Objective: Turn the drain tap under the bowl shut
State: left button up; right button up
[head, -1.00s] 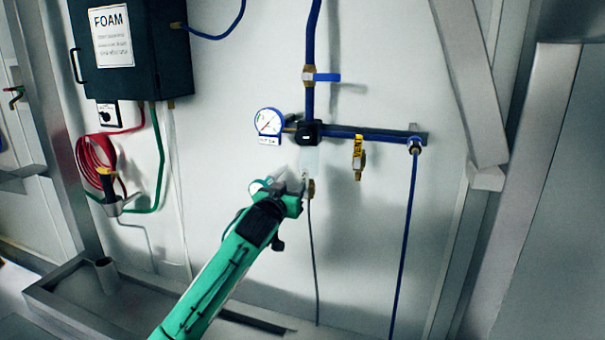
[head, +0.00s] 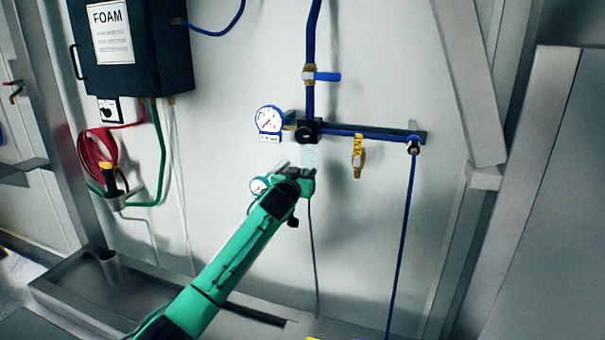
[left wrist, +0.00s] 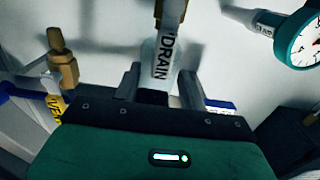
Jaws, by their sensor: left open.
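The clear bowl (head: 310,157) hangs below the black regulator body (head: 307,132) on the wall. My left gripper (head: 304,176) is just under the bowl in the head view and hides the drain tap there. In the left wrist view the scene is upside down. The brass drain tap (left wrist: 158,8) shows at the top edge, with a white DRAIN tag (left wrist: 163,55) in front of the bowl (left wrist: 150,70). The open fingers of the left gripper (left wrist: 160,85) stand on either side of the tag and bowl. I cannot tell whether they touch. My right gripper is not in view.
A teal-rimmed gauge (head: 259,186) is close to the left of the gripper. A white gauge (head: 269,121) is above it. A yellow-tagged brass valve (head: 358,160) hangs to the right. A blue-handled valve (head: 322,76) is above. A thin grey hose (head: 314,250) runs down the wall.

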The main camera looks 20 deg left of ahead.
pick_arm(q)
grip_shut()
